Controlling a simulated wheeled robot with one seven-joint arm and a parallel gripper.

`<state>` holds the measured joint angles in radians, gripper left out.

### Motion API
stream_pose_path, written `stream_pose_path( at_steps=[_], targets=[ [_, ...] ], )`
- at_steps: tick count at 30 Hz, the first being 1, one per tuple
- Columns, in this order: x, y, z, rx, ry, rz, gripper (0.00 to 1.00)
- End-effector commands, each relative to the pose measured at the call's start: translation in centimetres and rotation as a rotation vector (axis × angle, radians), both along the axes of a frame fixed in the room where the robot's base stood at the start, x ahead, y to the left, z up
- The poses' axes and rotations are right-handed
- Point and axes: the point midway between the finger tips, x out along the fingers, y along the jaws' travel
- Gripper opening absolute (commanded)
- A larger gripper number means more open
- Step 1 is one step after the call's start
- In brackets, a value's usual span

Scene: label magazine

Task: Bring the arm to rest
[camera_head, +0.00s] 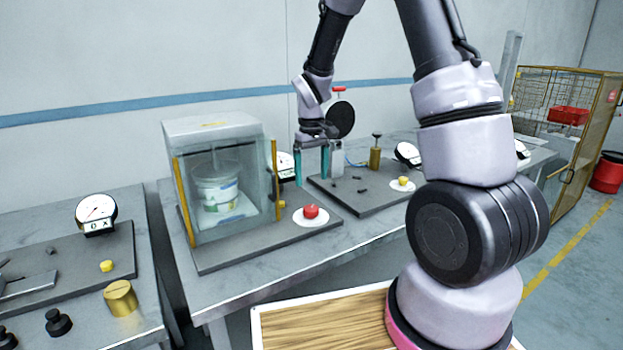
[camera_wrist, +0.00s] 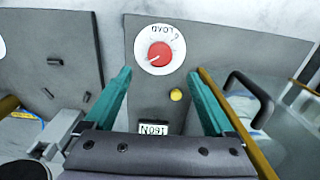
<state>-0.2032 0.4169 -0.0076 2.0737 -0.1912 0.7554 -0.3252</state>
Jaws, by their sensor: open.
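My gripper (camera_head: 311,180) is open, with two teal fingers pointing down. It hangs over the middle bench, just right of the glass cabinet, and no object shows between its fingers. In the wrist view the fingers (camera_wrist: 158,75) reach toward a red knob (camera_wrist: 159,54) on a white dial marked LOAD, set on a grey plate (camera_wrist: 143,90). A small yellow button (camera_wrist: 176,95) and a dark block with a white label (camera_wrist: 153,128) lie below the dial. The red knob also shows in the head view (camera_head: 311,211), below and in front of the fingers.
The glass cabinet (camera_head: 216,126) holds a white tub (camera_head: 218,195) and stands close left of my gripper. A second plate (camera_head: 358,197) with a brass post (camera_head: 375,157) is to the right. A gauge (camera_head: 96,213) stands on the left bench. A wire cage (camera_head: 566,115) is far right.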

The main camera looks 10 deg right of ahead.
Motion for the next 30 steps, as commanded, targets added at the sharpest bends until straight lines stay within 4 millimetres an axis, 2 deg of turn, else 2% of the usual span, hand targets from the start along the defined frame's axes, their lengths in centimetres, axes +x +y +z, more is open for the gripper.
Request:
stream_pose_path(
  at_steps=[4, 7, 11, 13, 18, 21, 27, 30],
  targets=[
    [0.0, 0.0, 0.1, 0.001, -0.002, -0.002, 0.89],
    [-0.2, -0.3, 1.4, 0.009, -0.019, -0.022, 0.89],
    [-1.3, -1.1, 5.6, 0.036, -0.077, -0.092, 0.89],
    [-2.4, -1.7, 8.6, 0.059, -0.119, -0.144, 0.89],
    [-6.2, -3.2, 15.1, 0.122, -0.220, -0.278, 0.89],
    [-8.8, -3.9, 18.3, 0.162, -0.277, -0.352, 0.89],
    [-14.5, -5.0, 23.1, 0.251, -0.392, -0.493, 0.89],
    [-17.3, -5.4, 24.6, 0.296, -0.441, -0.555, 0.89]
  ],
)
